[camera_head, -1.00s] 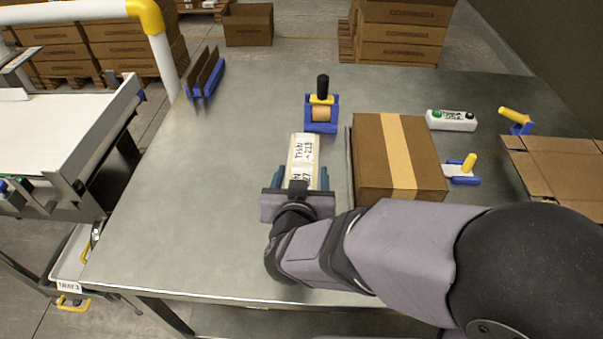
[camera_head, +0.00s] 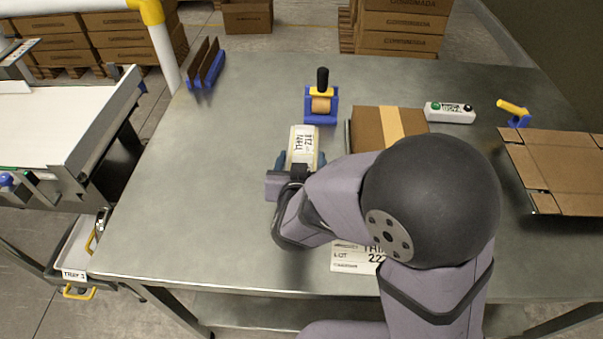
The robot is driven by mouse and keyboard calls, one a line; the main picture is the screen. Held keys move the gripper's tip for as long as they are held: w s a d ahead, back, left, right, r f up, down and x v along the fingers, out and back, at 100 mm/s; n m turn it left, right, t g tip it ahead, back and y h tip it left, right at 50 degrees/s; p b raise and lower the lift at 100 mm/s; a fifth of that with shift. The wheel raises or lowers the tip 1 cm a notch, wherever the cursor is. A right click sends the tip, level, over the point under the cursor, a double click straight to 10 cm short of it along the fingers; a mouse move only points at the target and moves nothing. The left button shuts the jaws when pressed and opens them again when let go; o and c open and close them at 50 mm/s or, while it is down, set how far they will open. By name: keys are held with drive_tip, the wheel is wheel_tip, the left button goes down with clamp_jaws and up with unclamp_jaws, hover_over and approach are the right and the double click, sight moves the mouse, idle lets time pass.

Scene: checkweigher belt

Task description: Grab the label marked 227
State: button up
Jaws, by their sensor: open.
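A white label (camera_head: 349,260) lies flat near the front edge of the table. It bears print that reads partly as "227", and my arm hides its right part. A cream roll or strip with black print (camera_head: 303,140) stands further back on the table; its print is too blurred to read surely. My gripper (camera_head: 300,160) is open at the near end of this printed piece, with blue fingers at either side. I cannot tell whether they touch it. The gripper is well to the left of and behind the label.
A tape dispenser (camera_head: 321,105) stands behind the printed piece. A cardboard box (camera_head: 372,128) is to the right, partly behind my arm. Flat cardboard (camera_head: 560,165) lies at the right. A white button box (camera_head: 450,112) stands at the back.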

drive_tip(key=shift+w+f, duration=0.15)
drive_tip(key=shift+w, duration=0.2)
drive_tip(key=c, duration=1.1)
